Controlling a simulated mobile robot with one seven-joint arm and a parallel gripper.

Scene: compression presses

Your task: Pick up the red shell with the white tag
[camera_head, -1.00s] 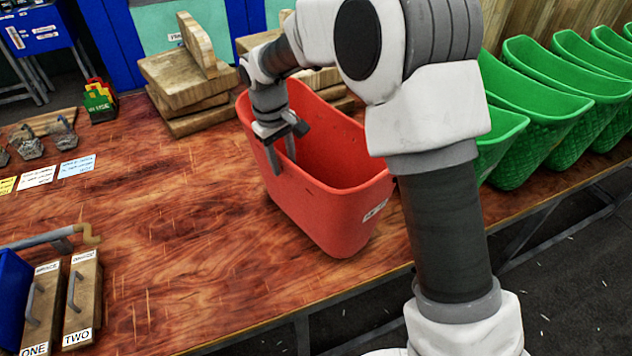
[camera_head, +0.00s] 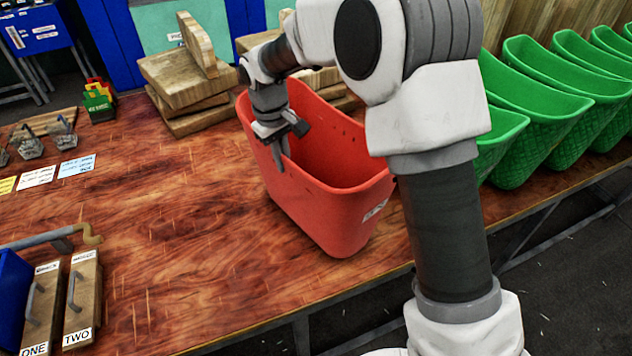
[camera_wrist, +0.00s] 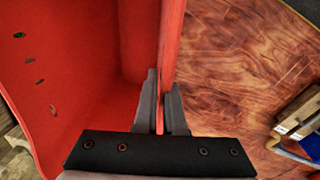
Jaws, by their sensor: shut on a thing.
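The red shell (camera_head: 330,220) is an open red bin standing upright on the wooden table, with a small white tag (camera_head: 375,210) on its near right end. My gripper (camera_head: 280,155) is at the shell's left wall, near its rim. In the wrist view the gripper (camera_wrist: 164,100) has one finger inside the shell and one outside, shut on the thin red wall (camera_wrist: 172,45). The inside of the red shell (camera_wrist: 85,60) fills the left of that view. My arm hides part of the shell's right side.
Several green bins (camera_head: 560,100) stand in a row at the right. Wooden blocks (camera_head: 185,80) are stacked behind the shell. Two wooden pieces marked ONE and TWO (camera_head: 82,290) lie at the front left.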

